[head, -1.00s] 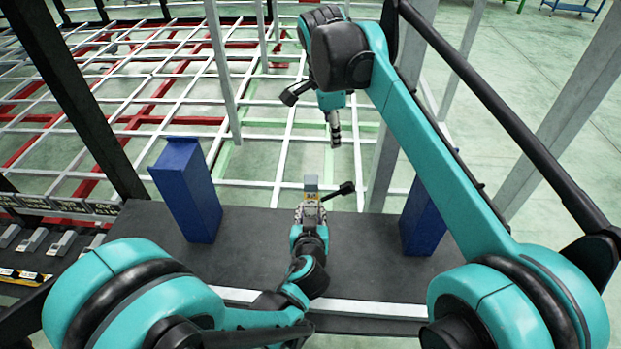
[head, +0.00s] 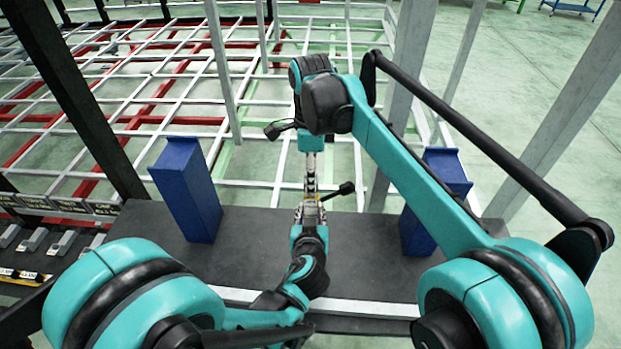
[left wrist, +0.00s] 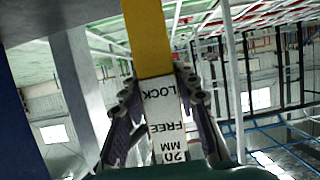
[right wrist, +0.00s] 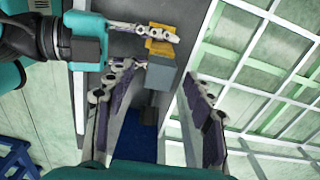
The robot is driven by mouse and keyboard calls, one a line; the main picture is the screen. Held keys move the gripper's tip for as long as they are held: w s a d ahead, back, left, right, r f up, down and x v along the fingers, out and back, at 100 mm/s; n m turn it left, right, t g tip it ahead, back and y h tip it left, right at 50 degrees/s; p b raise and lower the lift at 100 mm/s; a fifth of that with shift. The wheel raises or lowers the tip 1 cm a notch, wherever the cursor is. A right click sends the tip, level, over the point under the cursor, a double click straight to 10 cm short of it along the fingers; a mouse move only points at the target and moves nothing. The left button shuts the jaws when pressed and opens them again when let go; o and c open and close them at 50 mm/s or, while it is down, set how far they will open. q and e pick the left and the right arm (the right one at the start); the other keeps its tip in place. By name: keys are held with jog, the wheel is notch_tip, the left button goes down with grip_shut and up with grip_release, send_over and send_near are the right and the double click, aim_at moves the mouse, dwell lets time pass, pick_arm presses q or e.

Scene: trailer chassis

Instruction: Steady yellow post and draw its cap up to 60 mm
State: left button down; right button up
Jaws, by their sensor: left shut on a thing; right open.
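The yellow post (right wrist: 158,46) shows in the right wrist view with a grey block-shaped cap (right wrist: 162,74) on its end. In the left wrist view the yellow post (left wrist: 148,40) runs between my left fingers, above a white strip (left wrist: 163,120) marked LOCK, FREE and 20 MM. My left gripper (left wrist: 156,80) is shut on the post; it also shows in the head view (head: 310,212). My right gripper (right wrist: 150,88) is open, its fingers spread either side of the cap with a gap on the right. In the head view my right gripper (head: 312,180) is directly above the left one and hides the cap.
Two blue blocks stand on the dark table, one on the left (head: 187,190) and one on the right (head: 415,232), partly behind my right arm. Grey posts and a white and red frame (head: 150,90) lie beyond the table (head: 260,250).

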jog(key=shift+f, duration=1.65)
jog(key=shift+c, duration=0.2)
grip_shut()
